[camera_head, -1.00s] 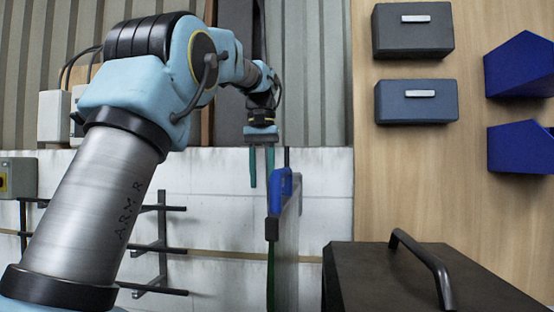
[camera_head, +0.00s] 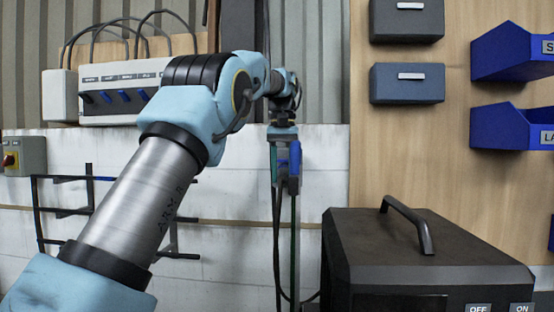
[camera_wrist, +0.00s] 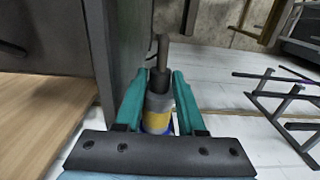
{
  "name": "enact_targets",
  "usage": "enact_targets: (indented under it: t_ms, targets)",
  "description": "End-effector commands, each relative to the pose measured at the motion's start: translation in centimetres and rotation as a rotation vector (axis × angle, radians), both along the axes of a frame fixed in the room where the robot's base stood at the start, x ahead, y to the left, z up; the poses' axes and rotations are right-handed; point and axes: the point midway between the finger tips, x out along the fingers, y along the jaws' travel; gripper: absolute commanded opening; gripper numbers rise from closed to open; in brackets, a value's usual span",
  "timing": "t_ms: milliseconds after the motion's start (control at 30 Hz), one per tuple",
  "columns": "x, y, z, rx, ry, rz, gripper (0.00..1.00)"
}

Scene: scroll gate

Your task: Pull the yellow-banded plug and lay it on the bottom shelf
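In the wrist view, the plug (camera_wrist: 159,84) has a grey body, a yellow band (camera_wrist: 157,122) and a bit of blue nearest the palm. A dark thin piece extends from its far end. The two teal fingers of my gripper (camera_wrist: 158,90) stand on either side of it, very close; whether both press on it is unclear. In the head view, my gripper (camera_head: 283,160) points down at a blue part (camera_head: 294,158) at the top of an upright edge, with a dark cable (camera_head: 277,235) hanging below. The fingertips are partly hidden there.
A rack of dark bars (camera_head: 85,180) on several levels stands at the left; it also shows in the wrist view (camera_wrist: 285,100). A black case with a handle (camera_head: 430,255) stands at the right. Grey boxes and blue bins (camera_head: 512,125) hang on the wooden board.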

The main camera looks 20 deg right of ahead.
Motion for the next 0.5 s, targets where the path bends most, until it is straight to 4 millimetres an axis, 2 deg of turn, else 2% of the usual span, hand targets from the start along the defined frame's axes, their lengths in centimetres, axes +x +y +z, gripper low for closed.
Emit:
enact_targets:
  t_ms: [133, 400, 500]
  targets:
    - [0.30, -0.43, -0.72, 0.000, 0.000, 0.000, 0.38]
    - [0.34, -0.47, -0.80, 0.000, 0.000, 0.000, 0.38]
    - [0.33, -0.47, -0.79, 0.000, 0.000, 0.000, 0.27]
